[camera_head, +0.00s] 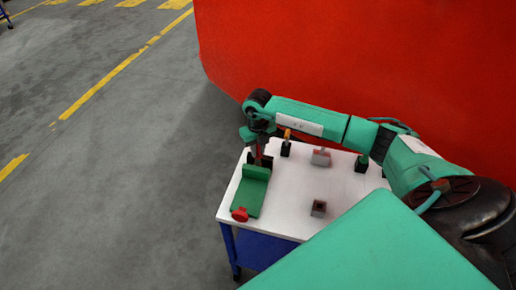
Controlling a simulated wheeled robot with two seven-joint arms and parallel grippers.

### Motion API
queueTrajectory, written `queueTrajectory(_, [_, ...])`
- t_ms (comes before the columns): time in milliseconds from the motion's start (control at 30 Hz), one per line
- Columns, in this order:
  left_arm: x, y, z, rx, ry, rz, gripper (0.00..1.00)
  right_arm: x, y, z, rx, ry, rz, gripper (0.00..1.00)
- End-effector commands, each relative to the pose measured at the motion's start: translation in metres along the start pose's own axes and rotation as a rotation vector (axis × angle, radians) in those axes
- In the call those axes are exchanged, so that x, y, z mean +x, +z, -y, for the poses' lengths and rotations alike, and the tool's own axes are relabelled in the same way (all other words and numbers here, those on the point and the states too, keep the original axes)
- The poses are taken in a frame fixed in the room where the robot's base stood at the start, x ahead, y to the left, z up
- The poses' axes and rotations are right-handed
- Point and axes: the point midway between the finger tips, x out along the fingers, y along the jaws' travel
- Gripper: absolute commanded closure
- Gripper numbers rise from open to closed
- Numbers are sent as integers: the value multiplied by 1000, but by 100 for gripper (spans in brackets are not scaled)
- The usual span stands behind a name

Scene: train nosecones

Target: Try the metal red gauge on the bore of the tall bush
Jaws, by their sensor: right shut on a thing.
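My right gripper (259,158) reaches down over the far left part of the table and is shut on a thin upright red piece (258,152), which looks like the red gauge. Its lower end is partly hidden by the dark fingers. Just in front of the gripper is a green stand (250,190) with a raised back end; I cannot tell whether they touch. A small grey-brown block with a dark opening on top (318,208) stands at the table's front middle. I cannot tell for sure which piece is the tall bush. My left gripper is out of view.
On the white table (285,200) stand a black holder with a yellow top (286,144), a grey block with a reddish top (320,156) and a black-green piece (361,163). A red knob (240,214) is at the stand's front end. A red wall (370,60) rises behind.

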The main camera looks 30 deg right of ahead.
Motion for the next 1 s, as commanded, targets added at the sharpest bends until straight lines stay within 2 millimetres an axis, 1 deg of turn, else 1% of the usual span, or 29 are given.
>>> queueTrajectory(367, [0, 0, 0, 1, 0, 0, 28, 1, -2, 0, -1, 0, -5, 100])
queueTrajectory(600, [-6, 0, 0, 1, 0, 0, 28, -11, -1, 0, -1, 0, -2, 100])
queueTrajectory(833, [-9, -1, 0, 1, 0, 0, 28, -17, 0, 0, 0, 0, -2, 100])
queueTrajectory(1000, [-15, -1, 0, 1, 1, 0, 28, -29, 0, 0, 0, 0, -1, 100])
